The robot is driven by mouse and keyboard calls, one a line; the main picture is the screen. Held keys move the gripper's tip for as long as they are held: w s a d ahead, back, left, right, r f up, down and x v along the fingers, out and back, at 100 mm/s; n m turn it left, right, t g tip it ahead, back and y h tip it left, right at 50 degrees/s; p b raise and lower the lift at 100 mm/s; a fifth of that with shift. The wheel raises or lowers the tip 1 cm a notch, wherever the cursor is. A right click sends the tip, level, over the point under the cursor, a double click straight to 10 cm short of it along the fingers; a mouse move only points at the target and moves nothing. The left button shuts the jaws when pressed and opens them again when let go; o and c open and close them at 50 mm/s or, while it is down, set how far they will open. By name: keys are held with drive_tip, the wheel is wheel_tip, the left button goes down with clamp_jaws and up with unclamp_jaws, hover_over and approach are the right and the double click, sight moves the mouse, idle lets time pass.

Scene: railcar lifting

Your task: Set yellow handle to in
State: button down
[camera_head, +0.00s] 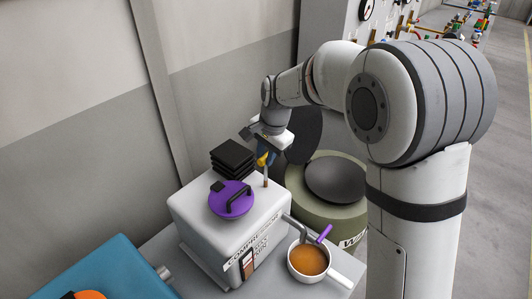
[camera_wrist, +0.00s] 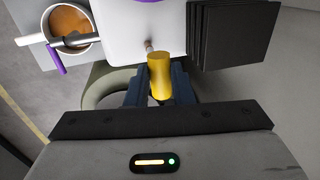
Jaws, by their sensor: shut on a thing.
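The yellow handle (camera_head: 262,160) stands at the back right corner of the white compressor box (camera_head: 195,215), on a thin metal rod (camera_head: 266,178). My gripper (camera_head: 264,155) is over that corner, with its blue fingers on the handle. In the wrist view the yellow handle (camera_wrist: 160,76) sits between the two blue fingers of my gripper (camera_wrist: 161,88), which are shut on it. Its rod runs from the handle to the white box (camera_wrist: 125,25). The fingers hide part of the handle's sides.
A purple lid (camera_head: 231,200) and black stacked plates (camera_head: 232,156) are on the box. A white pan (camera_head: 316,275) with brown liquid and a purple-handled tool (camera_head: 324,234) stands to the right. A green drum (camera_head: 330,215) is behind; a blue surface (camera_head: 105,270) is front left.

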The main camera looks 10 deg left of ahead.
drive_tip(key=b+x, duration=0.1)
drive_tip(key=x, duration=0.1)
drive_tip(key=d+b+x, duration=0.1)
drive_tip(key=b+x, duration=0.1)
drive_tip(key=x, duration=0.1)
drive_tip(key=s+b+x, duration=0.1)
drive_tip(key=x, duration=0.2)
drive_tip(key=shift+d+f+b, duration=0.25)
drive_tip(key=shift+f+b, duration=0.1)
drive_tip(key=c, duration=1.3)
unclamp_jaws()
drive_tip(key=shift+w, duration=0.1)
drive_tip(key=shift+o, duration=0.2)
drive_tip(key=v, duration=0.7)
drive_tip(key=shift+r, duration=0.45)
